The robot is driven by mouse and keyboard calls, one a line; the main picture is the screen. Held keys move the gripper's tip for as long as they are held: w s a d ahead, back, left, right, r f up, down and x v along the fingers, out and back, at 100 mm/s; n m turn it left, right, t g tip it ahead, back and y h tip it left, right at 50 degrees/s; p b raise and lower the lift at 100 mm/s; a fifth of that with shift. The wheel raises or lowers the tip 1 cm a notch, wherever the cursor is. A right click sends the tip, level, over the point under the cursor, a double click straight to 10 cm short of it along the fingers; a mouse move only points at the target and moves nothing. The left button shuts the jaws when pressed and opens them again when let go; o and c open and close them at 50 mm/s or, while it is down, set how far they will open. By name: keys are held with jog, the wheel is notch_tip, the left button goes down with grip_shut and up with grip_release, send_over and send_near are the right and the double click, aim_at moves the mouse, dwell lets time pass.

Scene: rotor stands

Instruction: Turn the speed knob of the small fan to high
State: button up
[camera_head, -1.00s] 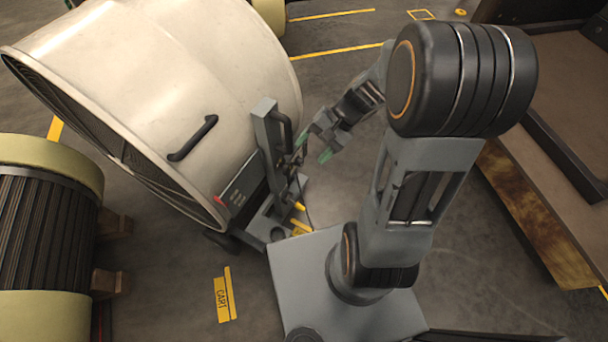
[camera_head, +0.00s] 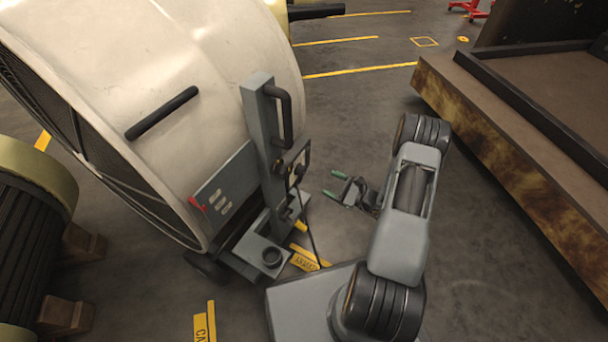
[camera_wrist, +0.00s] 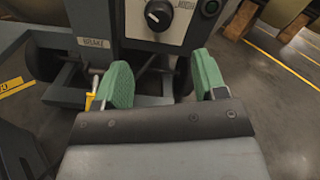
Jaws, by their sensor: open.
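The fan is a big cream drum (camera_head: 170,70) with a dark grille, on a wheeled grey cart, in the head view; it does not look small. A grey panel (camera_head: 228,185) with a red switch sits on its side. In the wrist view a round black knob (camera_wrist: 158,16) with a white mark sits on a grey control box, beyond and above my fingertips. The head view does not show this knob clearly. My gripper (camera_head: 341,187) is open and empty, right of the cart's post and apart from it. Its green fingertips (camera_wrist: 165,80) also show in the wrist view, below the knob.
A "BRAKE" label (camera_wrist: 91,42) is on a grey beam at left. A grey post with a handle (camera_head: 285,115) stands on the cart. A long rusty platform (camera_head: 510,150) lies right. Open floor lies behind my gripper.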

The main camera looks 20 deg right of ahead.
aim_at(305, 172)
jog(key=b+x, duration=0.2)
jog(key=x, duration=0.9)
jog(key=shift+b, duration=0.4)
jog(key=c, duration=0.9)
